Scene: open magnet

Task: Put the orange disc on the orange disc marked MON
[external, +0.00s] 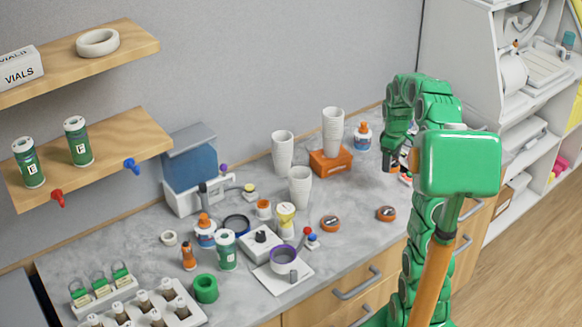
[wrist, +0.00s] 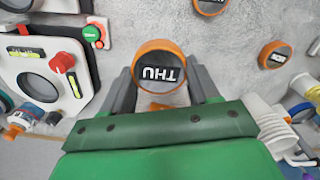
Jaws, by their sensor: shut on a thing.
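My gripper (wrist: 160,82) is shut on an orange disc (wrist: 160,86) with a dark face marked THU, upside down in the wrist view. In the external view my gripper (external: 390,166) is over the counter's right part, and the held disc is hard to make out there. Two other orange discs lie on the counter: one (external: 386,213) in front of my gripper and one (external: 331,223) to its left. Two discs also show in the wrist view, at the top edge (wrist: 210,6) and at the right (wrist: 275,55). Their labels are too small or cut off; I cannot tell which is MON.
White cup stacks (external: 300,186) and an orange block (external: 330,162) stand left of my gripper. A white device with a red knob (wrist: 64,62) and a small green round piece (wrist: 92,33) lie left in the wrist view. Grey counter around the two discs is clear.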

